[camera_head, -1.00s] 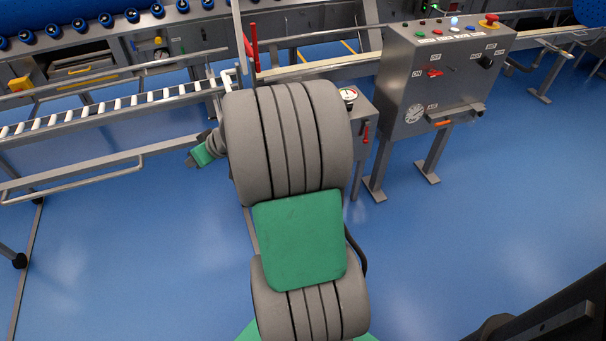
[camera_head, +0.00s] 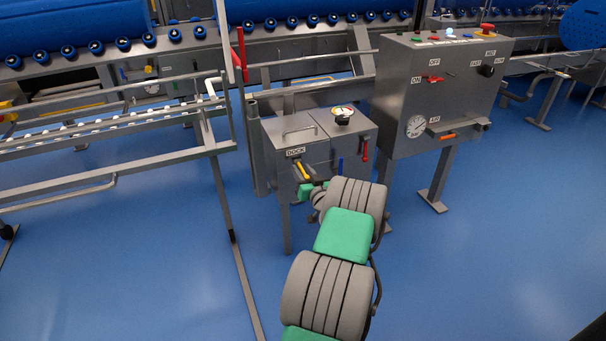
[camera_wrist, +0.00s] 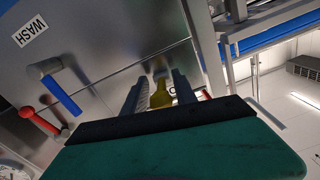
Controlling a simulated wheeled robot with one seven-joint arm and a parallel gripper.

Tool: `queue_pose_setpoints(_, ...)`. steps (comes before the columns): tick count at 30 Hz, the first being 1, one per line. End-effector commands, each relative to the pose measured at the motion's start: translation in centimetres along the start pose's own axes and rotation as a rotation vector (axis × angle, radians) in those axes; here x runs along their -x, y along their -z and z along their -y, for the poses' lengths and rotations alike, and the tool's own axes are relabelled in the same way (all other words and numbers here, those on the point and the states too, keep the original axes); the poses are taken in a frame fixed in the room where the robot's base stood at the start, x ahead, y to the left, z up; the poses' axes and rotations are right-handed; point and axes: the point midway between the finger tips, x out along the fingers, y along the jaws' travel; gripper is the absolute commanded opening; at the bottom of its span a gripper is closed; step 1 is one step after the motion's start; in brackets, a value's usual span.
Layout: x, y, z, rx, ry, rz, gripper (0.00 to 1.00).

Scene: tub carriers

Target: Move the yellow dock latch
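The yellow dock latch (camera_head: 302,169) is a short yellow handle on the front of a grey metal box, below the DOCK label (camera_head: 295,152). In the wrist view the yellow latch (camera_wrist: 160,95) shows between my two fingers. My gripper (camera_wrist: 157,88) is open, with a finger on each side of the latch and visible space between. In the head view my gripper (camera_head: 306,186) is at the box front, just below the latch, and partly hidden by my wrist.
A blue lever (camera_wrist: 60,93) and a red lever (camera_wrist: 38,121) are beside my gripper, near the WASH label (camera_wrist: 31,31). A control panel (camera_head: 437,90) stands to the right and a roller rail (camera_head: 110,127) to the left. The blue floor in front is clear.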

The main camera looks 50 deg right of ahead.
Motion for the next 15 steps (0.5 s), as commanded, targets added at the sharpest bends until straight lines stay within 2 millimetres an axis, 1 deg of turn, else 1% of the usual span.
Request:
queue_pose_setpoints(3,-0.57,0.03,0.0,0.001,-0.001,0.0,0.33)
queue_pose_setpoints(9,-0.56,0.08,0.02,0.0,-0.001,0.0,0.33)
queue_pose_setpoints(15,-0.53,0.07,0.0,0.001,-0.001,0.0,0.16)
